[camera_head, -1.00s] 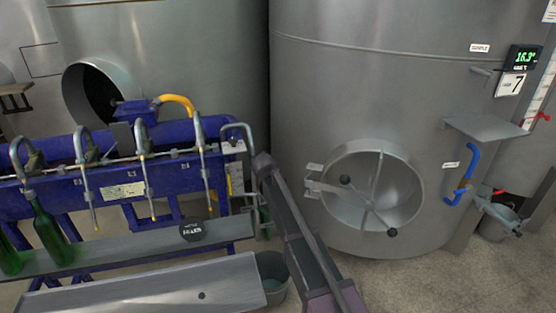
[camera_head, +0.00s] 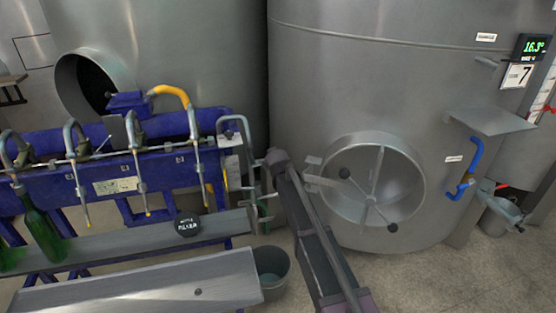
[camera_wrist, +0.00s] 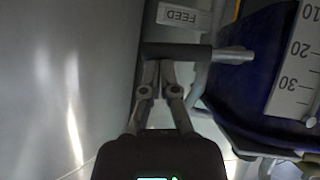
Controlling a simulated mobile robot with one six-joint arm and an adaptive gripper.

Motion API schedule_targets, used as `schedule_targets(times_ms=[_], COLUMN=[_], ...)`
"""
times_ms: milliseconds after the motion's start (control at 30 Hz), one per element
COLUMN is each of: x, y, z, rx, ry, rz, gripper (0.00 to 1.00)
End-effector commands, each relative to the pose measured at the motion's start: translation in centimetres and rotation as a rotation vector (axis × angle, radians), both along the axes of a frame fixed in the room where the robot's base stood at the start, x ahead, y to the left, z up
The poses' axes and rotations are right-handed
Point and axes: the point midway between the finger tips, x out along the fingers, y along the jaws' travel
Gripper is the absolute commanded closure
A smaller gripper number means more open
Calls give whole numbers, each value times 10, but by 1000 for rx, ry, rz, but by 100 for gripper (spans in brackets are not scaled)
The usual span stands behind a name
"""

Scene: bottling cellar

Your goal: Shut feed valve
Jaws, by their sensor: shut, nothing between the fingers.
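The feed valve's dark handle (camera_wrist: 176,52) lies crosswise at the top middle of the wrist view, with a metal stem (camera_wrist: 235,55) at its right end. A FEED tag (camera_wrist: 182,17), upside down here, is just above it. My gripper (camera_wrist: 158,66) is shut and empty, its fingertips right at the handle's near side. I cannot tell whether they touch it. In the head view my arm reaches to the right end of the blue filler (camera_head: 165,165). The gripper and the feed handle cannot be made out clearly there.
A white scale (camera_wrist: 295,65) is close on the right in the wrist view. In the head view, the large steel tank (camera_head: 400,90) with a round hatch (camera_head: 374,185) stands right of my arm. A grey bucket (camera_head: 271,270) stands on the floor left of it.

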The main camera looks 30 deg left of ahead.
Motion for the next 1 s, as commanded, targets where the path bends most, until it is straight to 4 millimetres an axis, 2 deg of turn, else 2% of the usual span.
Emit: schedule_targets(times_ms=[333, 1000], x=[-7, -8], y=[10, 11], z=[-8, -6], rx=[-1, -1], ry=[0, 0], rz=[16, 17], gripper=[100, 100])
